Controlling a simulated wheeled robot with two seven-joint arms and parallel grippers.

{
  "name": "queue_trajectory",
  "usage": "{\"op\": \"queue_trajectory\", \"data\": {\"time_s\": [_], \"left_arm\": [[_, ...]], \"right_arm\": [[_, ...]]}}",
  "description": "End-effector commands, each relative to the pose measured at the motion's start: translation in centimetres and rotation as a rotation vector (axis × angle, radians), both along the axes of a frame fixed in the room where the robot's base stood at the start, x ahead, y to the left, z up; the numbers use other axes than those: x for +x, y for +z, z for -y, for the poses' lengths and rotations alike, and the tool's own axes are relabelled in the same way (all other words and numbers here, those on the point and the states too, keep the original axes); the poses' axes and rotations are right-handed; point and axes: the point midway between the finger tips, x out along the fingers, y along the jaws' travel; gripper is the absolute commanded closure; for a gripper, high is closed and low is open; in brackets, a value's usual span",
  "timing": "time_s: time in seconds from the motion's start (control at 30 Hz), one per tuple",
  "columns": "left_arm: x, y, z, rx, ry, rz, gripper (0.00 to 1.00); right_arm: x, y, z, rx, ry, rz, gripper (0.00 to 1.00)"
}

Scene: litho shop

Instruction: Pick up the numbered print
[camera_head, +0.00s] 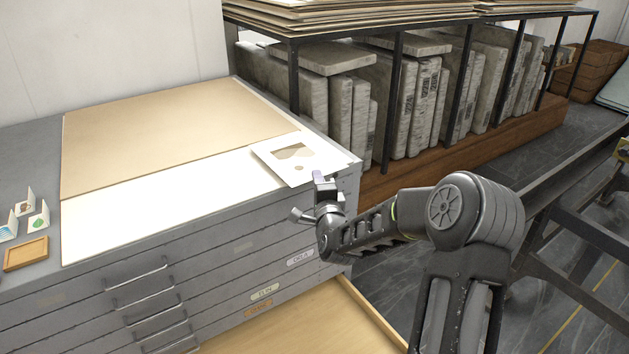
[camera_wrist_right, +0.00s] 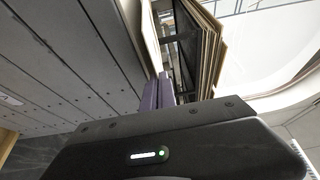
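The numbered print (camera_head: 273,151) is a pale sheet with a brown and tan picture. It lies on the flat-file cabinet's top at its front right corner, its near edge overhanging the front. My right gripper (camera_head: 320,178) is at that near edge. In the right wrist view its two purplish fingers (camera_wrist_right: 159,88) are close together, and a thin pale sheet edge (camera_wrist_right: 150,38) runs down to their tips. The fingers look shut on the print's edge, though the contact is partly hidden. My left gripper is not in view.
The grey flat-file cabinet (camera_head: 215,238) has a wooden drawer (camera_head: 345,315) pulled out low down. A white sheet (camera_head: 150,205) and a tan board (camera_head: 170,130) cover its top. Small cards (camera_head: 38,222) and a wooden tray (camera_head: 26,254) stand left. A rack of stone slabs (camera_head: 425,95) is behind.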

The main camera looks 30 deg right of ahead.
Motion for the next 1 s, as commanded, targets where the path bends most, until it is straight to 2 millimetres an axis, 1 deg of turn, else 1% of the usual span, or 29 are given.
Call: {"op": "queue_trajectory", "data": {"time_s": [0.03,0.23,0.3,0.4,0.53,1.0], "left_arm": [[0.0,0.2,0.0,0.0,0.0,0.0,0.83],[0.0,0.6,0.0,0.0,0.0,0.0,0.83],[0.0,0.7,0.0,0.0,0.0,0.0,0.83],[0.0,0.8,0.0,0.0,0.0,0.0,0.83],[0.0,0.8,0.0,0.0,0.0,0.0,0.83],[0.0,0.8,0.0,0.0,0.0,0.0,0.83]], "right_arm": [[0.0,1.2,0.0,-0.002,0.001,0.004,1.0],[0.0,5.2,0.0,-0.003,-0.001,0.005,1.0],[0.0,6.4,0.0,-0.003,0.0,0.005,1.0],[0.0,7.7,0.0,-0.002,-0.001,0.004,1.0],[0.0,8.3,0.0,0.0,0.0,0.001,1.0],[0.0,8.3,0.0,0.0,0.0,0.0,1.0]]}}
